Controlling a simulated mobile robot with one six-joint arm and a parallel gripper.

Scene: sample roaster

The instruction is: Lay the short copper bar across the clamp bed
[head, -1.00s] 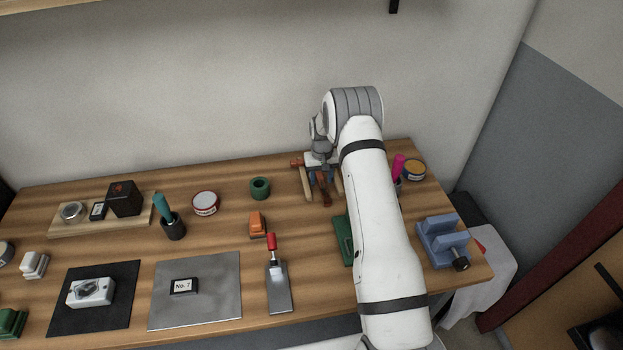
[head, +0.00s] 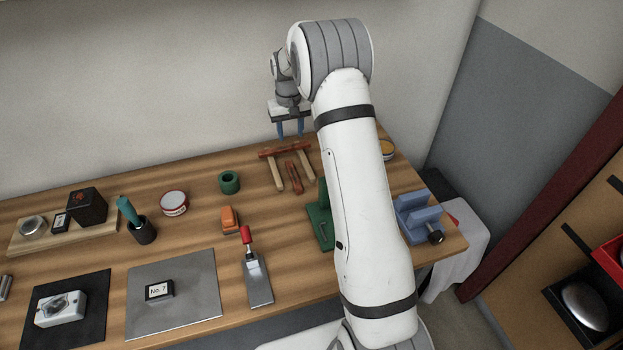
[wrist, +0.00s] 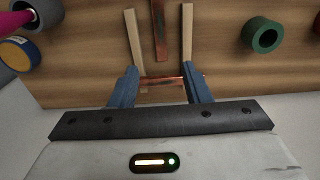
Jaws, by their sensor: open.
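A reddish copper bar (head: 270,153) lies crosswise over the far ends of two pale wooden strips (head: 275,172). Another copper piece (head: 294,178) lies lengthwise between the strips. I cannot tell for sure which is the short bar. My gripper (head: 290,131) is open and empty above the crosswise bar. In the wrist view, the crosswise bar (wrist: 163,82) shows between the fingers of my gripper (wrist: 160,75), with no grip on it. A blue clamp-like block (head: 417,214) with a black knob stands at the right end of the bench; its bed is partly hidden by my arm.
A green fixture (head: 318,228) is partly covered by my arm. A round tin (head: 387,149) is behind my arm. Bare wood lies around the strips.

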